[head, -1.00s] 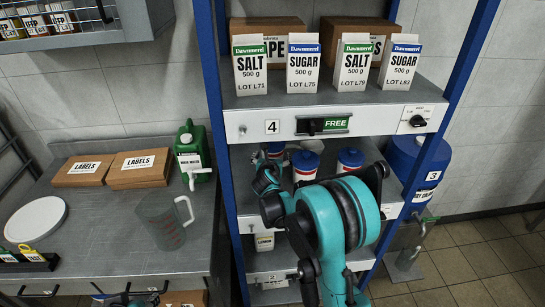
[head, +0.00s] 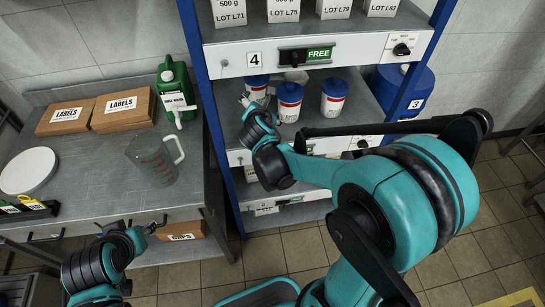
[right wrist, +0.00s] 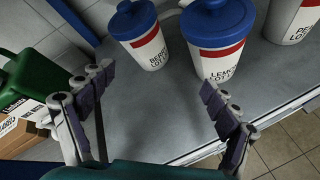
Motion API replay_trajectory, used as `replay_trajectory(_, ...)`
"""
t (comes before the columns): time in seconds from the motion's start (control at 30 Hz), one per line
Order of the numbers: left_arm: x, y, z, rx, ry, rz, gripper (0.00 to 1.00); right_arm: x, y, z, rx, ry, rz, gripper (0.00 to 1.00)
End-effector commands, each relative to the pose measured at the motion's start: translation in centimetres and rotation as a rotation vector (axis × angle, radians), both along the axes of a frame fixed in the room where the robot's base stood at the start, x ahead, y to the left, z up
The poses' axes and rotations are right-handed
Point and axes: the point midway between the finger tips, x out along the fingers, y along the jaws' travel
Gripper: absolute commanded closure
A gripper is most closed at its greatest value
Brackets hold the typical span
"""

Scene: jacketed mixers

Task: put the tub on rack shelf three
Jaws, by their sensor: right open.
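Three white tubs with blue lids and red bands stand upright on the rack shelf (head: 350,126) below the one marked 4. The lemon tub (head: 289,103) is in the middle and nearest the front; it also shows in the right wrist view (right wrist: 215,42). The berry tub (head: 256,89) is left of it and the third tub (head: 334,98) right. My right gripper (head: 243,106) is at the shelf's left front. In the right wrist view its fingers (right wrist: 158,82) are open and empty, apart from the tubs. My left gripper (head: 155,225) is low by the bench; its jaw state is unclear.
Cartons stand on the shelf marked 4 (head: 237,60), above the tubs. A blue rack post (head: 205,85) rises left of my right gripper. The bench holds a green jug (head: 177,92), a clear pitcher (head: 155,160) and label boxes (head: 122,108). A blue drum (head: 420,90) stands right.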

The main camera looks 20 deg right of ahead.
Motion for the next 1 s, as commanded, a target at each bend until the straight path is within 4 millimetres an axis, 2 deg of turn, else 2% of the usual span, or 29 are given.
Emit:
replay_trajectory(0.03,0.0,0.0,0.0,0.0,0.0,0.0,0.6,-2.5,-0.1,0.6,0.169,-0.026,-0.088,0.11)
replay_trajectory(0.13,0.0,0.0,0.0,0.0,0.0,0.0,0.6,-7.1,0.2,1.0,0.546,-0.083,-0.304,0.11)
replay_trajectory(0.3,0.0,0.0,0.0,0.0,0.0,0.0,0.6,-15.3,2.0,0.4,1.137,-0.158,-0.72,0.11)
replay_trajectory(0.4,0.0,0.0,0.0,0.0,0.0,0.0,0.6,-19.5,3.4,-0.4,1.417,-0.185,-0.963,0.11)
replay_trajectory(0.5,0.0,0.0,0.0,0.0,0.0,0.0,0.6,-22.6,4.8,-1.2,1.619,-0.2,-1.169,0.11)
replay_trajectory(0.6,0.0,0.0,0.0,0.0,0.0,0.0,0.6,-24.5,5.7,-1.8,1.741,-0.209,-1.31,0.11)
replay_trajectory(0.7,0.0,0.0,0.0,0.0,0.0,0.0,0.6,-25.4,6.2,-2.0,1.798,-0.213,-1.383,0.11)
replay_trajectory(1.0,0.0,0.0,0.0,0.0,0.0,0.0,0.6,-25.5,6.3,-2.1,1.811,-0.216,-1.4,0.11)
